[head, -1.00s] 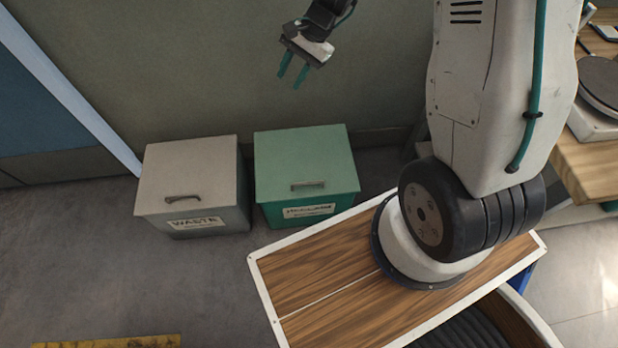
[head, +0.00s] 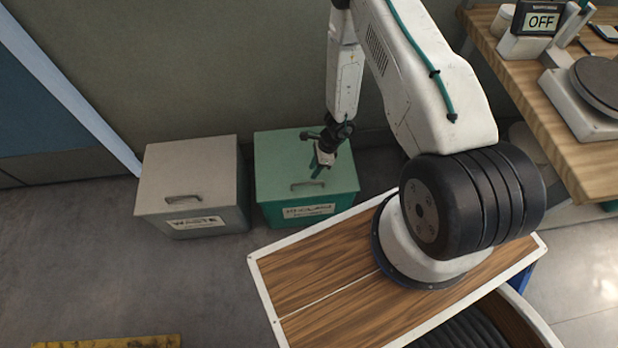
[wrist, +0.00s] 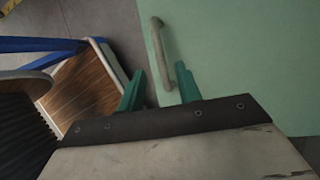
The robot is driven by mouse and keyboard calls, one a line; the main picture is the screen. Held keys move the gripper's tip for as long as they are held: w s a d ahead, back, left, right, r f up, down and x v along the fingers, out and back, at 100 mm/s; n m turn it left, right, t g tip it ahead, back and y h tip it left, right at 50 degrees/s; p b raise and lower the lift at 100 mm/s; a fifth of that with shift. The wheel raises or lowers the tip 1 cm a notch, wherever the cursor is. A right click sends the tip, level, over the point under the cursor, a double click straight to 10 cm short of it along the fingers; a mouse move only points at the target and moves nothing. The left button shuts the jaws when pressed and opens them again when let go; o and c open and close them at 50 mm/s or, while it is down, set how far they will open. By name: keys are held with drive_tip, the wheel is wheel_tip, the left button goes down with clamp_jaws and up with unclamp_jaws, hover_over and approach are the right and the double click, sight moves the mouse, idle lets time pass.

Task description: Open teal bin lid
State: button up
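The teal bin (head: 305,180) stands on the floor against the back wall with its lid shut. A grey handle (head: 308,186) lies on the lid near its front edge. My gripper (head: 318,171) is over the lid, a little behind and right of the handle in the head view. The handle also shows there (wrist: 165,55), just beyond the fingertips, over the teal lid (wrist: 245,60). I cannot tell the exact height of the fingers above the lid.
A grey bin labelled WASTE (head: 190,180) stands just left of the teal bin, its lid shut. My wooden-topped base is in front and to the right. A wooden workbench (head: 540,95) with a scale-like device (head: 590,95) is at the right. The floor at the left is mostly clear.

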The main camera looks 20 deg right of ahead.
sight(309, 178)
drive_tip(key=x, duration=0.6)
clamp_jaws()
